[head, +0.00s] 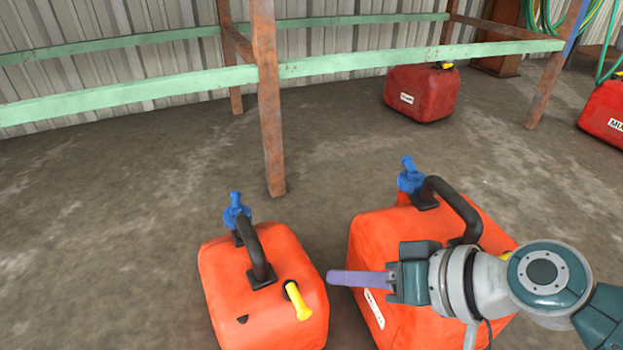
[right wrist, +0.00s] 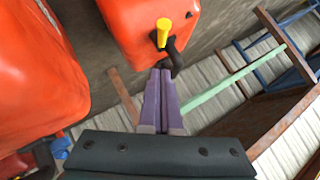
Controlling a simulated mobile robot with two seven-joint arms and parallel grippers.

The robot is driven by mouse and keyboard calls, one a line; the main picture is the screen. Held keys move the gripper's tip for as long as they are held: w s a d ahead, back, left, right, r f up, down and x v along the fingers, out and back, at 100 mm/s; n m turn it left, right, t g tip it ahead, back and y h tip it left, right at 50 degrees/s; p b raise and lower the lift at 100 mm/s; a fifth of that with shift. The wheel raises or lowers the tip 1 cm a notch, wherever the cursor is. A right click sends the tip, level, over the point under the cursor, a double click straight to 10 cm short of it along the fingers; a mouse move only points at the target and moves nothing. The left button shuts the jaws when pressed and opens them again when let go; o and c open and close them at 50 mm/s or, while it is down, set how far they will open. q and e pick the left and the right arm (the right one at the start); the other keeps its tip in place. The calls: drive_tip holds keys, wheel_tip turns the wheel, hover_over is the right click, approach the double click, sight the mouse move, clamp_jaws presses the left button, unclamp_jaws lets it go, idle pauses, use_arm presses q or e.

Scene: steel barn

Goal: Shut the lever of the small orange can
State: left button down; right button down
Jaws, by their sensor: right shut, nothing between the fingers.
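The small orange can (head: 225,285) stands on the floor at lower centre in the head view. It has a black arched handle (head: 255,250), an upright blue tap (head: 236,212) at its far end and a tilted yellow lever-like piece (head: 298,301) near its right side. In the right wrist view the can (right wrist: 140,35) is at the top, with the yellow piece (right wrist: 163,33) beyond my fingertips. My right gripper (head: 331,278) is shut and empty, its purple fingers pointing left just right of the can; it also shows in the right wrist view (right wrist: 162,75). My left gripper is out of view.
A larger orange can (head: 365,245) with a blue tap (head: 410,178) stands right of the small one, partly behind my right arm. Red cans (head: 420,95) (head: 603,115) stand farther back. A rusty post (head: 270,130) and green rails (head: 130,91) are behind. Floor at left is clear.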

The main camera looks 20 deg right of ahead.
sight(299, 296)
drive_tip(key=a+f+b, duration=0.1)
drive_tip(key=f, duration=0.1)
drive_tip(key=w+a+f+b, duration=0.1)
drive_tip(key=a+f+b, duration=0.1)
drive_tip(key=f, duration=0.1)
drive_tip(key=shift+w+a, duration=0.15)
drive_tip(key=shift+a, duration=0.05)
drive_tip(key=shift+w+r, duration=0.1)
drive_tip(key=shift+r+m, duration=0.1)
drive_tip(key=shift+m, duration=0.2)
drive_tip(key=shift+a+h+p, duration=0.2)
drive_tip(key=shift+h+p, duration=0.1)
drive_tip(key=shift+s+m+t+h+p, duration=0.2)
drive_tip(key=shift+m+t+h+p, duration=0.1)
drive_tip(key=shift+m+t, duration=0.1)
